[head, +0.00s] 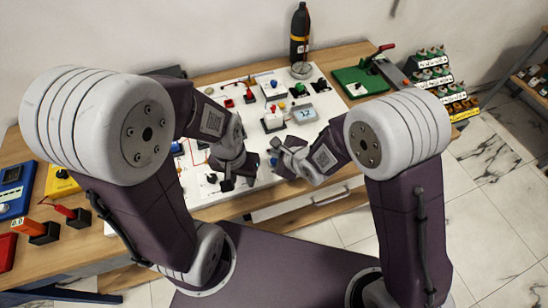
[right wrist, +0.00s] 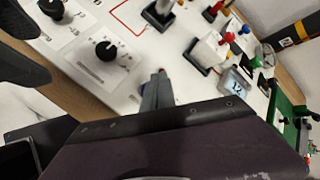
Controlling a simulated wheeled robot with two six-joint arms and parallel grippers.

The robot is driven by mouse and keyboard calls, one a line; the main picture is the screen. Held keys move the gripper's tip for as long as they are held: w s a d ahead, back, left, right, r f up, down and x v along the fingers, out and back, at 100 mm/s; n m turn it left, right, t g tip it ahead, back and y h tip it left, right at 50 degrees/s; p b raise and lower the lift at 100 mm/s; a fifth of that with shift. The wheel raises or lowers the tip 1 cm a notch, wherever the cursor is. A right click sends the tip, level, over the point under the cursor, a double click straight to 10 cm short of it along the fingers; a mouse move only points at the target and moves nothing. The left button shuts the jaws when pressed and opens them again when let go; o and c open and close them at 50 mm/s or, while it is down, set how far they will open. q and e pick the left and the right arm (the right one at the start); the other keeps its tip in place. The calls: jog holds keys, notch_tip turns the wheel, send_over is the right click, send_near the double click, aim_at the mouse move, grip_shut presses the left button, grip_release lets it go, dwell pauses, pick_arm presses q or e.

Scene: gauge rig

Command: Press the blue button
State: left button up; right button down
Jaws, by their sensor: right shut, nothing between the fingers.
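A white box with a blue button (head: 273,85) stands toward the back of the white panel in the head view. In the right wrist view, a small blue cap (right wrist: 256,62) shows at the upper right, beyond the white box with a red button (right wrist: 222,42). My right gripper (head: 275,152) is over the front part of the panel, short of the boxes. In the right wrist view its fingertips (right wrist: 161,73) are together and hold nothing. My left gripper (head: 238,184) is lower, near the panel's front edge, with its fingers apart and empty.
The white panel (head: 237,95) carries several knobs and switches, and a grey meter (head: 303,114) beside the red-button box. A black bottle with a yellow band (head: 300,35) stands behind. A green device with a red lever (head: 362,80) is at the right. Black knobs (right wrist: 106,50) lie near my right gripper.

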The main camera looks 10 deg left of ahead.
notch_tip(320, 180, up, 4)
jog(key=p, duration=0.3)
jog(key=shift+r, duration=0.1)
dwell(0.6)
jog(key=w+d+r+m+t+h, duration=0.1)
jog(key=w+d+r+m+t, duration=0.1)
jog(key=w+d+r, duration=0.35)
jog(key=w+d+r+m+t+h, duration=0.1)
jog(key=w+d+r+m, duration=0.15)
jog(key=d, duration=0.55)
jog(key=s+d+n+g+h, duration=0.1)
jog(key=s+d+n+h, duration=0.25)
jog(key=d, duration=0.75)
jog(key=s+d+f+n+g, duration=0.2)
jog(key=s+n+g, duration=0.1)
jog(key=s+n, duration=0.5)
jog(key=s+d+f+n+g, duration=0.2)
jog(key=s+f+n+g, duration=0.1)
jog(key=s+n, duration=0.6)
jog(key=shift+d+n+g+h, duration=0.3)
jog(key=shift+n+g+h, duration=0.25)
jog(key=shift+n, duration=0.25)
